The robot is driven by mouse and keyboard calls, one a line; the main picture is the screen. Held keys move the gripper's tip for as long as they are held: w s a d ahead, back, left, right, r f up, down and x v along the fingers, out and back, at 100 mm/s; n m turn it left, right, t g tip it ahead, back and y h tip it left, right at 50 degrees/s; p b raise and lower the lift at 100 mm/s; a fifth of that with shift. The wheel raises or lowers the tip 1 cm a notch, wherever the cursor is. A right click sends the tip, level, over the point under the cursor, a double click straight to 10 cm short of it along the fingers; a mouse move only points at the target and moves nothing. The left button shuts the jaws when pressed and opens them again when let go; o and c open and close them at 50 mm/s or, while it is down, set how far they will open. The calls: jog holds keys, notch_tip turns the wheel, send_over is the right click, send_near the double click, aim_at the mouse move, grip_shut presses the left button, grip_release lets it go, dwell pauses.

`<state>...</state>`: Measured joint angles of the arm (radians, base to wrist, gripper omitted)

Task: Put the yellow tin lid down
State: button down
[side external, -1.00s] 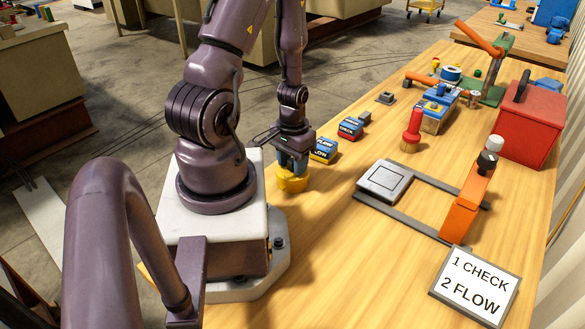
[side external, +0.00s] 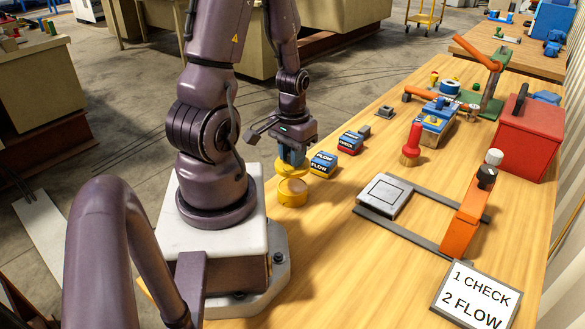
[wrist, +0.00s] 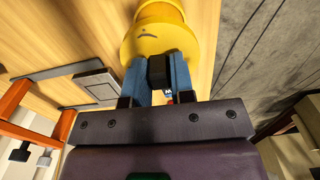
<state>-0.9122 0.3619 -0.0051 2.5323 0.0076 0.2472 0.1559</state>
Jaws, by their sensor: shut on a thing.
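The yellow tin lid (side external: 283,172) is in my gripper (side external: 292,157), just above the yellow tin (side external: 292,193). The tin stands on the wooden table close to my base. In the wrist view the blue fingers of my gripper (wrist: 160,72) are shut on a dark knob at the middle of the yellow lid (wrist: 158,42). Part of the yellow tin (wrist: 160,12) shows beyond the lid. In the side view a gap shows between lid and tin.
A blue-and-yellow FLOW block (side external: 323,164) stands close right of the tin, with a red-and-blue CHECK block (side external: 350,143) behind it. A red stamp (side external: 412,146), grey frame (side external: 410,233) and red box (side external: 530,135) lie further right. The table's front middle is clear.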

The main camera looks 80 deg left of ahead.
notch_tip(320, 180, up, 4)
jog(key=shift+f, duration=0.15)
jog(key=shift+d, duration=0.1)
